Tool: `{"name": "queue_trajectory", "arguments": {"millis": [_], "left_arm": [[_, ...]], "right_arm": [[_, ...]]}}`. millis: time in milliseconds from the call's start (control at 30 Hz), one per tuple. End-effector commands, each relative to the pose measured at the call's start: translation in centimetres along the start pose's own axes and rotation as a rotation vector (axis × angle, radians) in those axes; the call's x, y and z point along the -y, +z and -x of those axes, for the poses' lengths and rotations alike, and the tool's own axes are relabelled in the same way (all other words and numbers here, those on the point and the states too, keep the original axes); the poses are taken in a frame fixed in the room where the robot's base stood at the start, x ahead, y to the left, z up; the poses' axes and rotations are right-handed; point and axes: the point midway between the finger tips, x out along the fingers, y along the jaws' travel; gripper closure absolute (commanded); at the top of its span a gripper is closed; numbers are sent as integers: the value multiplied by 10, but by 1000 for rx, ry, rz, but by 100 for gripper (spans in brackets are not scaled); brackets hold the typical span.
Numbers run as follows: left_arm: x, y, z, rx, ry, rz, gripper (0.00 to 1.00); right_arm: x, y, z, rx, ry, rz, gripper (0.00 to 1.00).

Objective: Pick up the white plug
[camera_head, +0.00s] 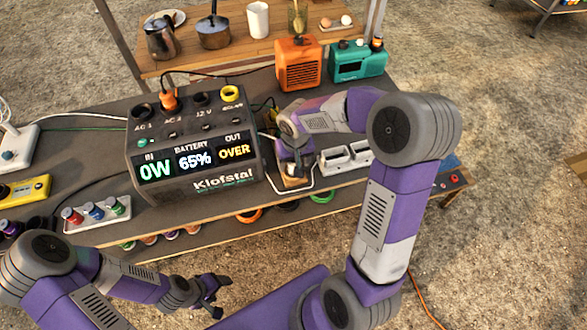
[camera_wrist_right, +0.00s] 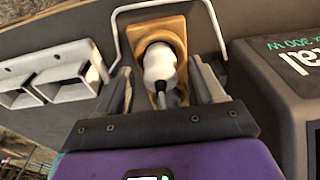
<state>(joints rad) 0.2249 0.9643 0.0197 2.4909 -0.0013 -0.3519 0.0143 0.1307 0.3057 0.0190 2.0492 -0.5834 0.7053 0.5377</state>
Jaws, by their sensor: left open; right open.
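The white plug (camera_wrist_right: 160,62) sits in a tan wooden holder (camera_wrist_right: 137,32) in the right wrist view, with a dark cord or prong end toward me. My right gripper (camera_wrist_right: 164,80) is open, with one finger on each side of the plug; I cannot tell whether they touch it. My left gripper (camera_head: 212,296) is open and empty, low in front of the table edge.
The power station (camera_head: 205,150) stands close left of the right gripper. A white double-socket block (camera_head: 345,157) is on its right, also in the wrist view (camera_wrist_right: 55,73). A white wire loop (camera_wrist_right: 117,35) surrounds the holder. Orange (camera_head: 299,64) and teal (camera_head: 357,62) boxes stand behind.

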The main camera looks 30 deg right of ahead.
Motion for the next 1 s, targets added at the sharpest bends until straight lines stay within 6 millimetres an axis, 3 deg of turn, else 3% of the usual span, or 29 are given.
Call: {"name": "queue_trajectory", "arguments": {"millis": [267, 633, 867, 1000], "left_arm": [[1, 0, -2, 0, 0, 0, 34], [1, 0, -2, 0, 0, 0, 34], [0, 0, -1, 0, 0, 0, 34], [-2, 0, 5, 0, 0, 0, 34]], "right_arm": [[0, 0, -6, -1, 0, 1, 34], [0, 0, -6, -1, 0, 1, 90], [0, 0, -4, -1, -1, 1, 92], [0, -3, 11, -5, -1, 1, 92]]}}
